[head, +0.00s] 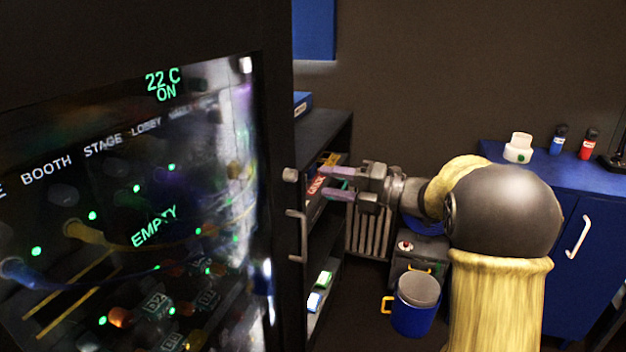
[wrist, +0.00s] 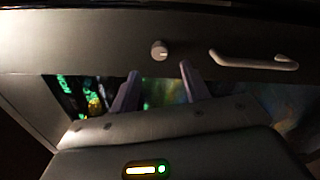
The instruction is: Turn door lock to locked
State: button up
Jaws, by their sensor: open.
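The door lock is a small pale round knob (head: 290,174) on the dark edge of the panel's door, above a bar-shaped door handle (head: 297,236). In the wrist view the knob (wrist: 159,50) shows a light mark on its face, but I cannot read its position. The handle (wrist: 254,60) lies to its right there. My gripper (head: 326,182) is open and empty, pointing left at the knob from a short distance. In the wrist view my gripper's fingertips (wrist: 159,71) sit on either side of the knob's line, apparently short of it.
The glass panel (head: 150,200) with green readouts fills the left. Behind my gripper stands a dark shelf (head: 322,125) with small boxes. A blue cabinet (head: 560,190) holding a white jar (head: 518,148) and small bottles stands right.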

jog(key=v, duration=1)
jog(key=shift+d, duration=0.2)
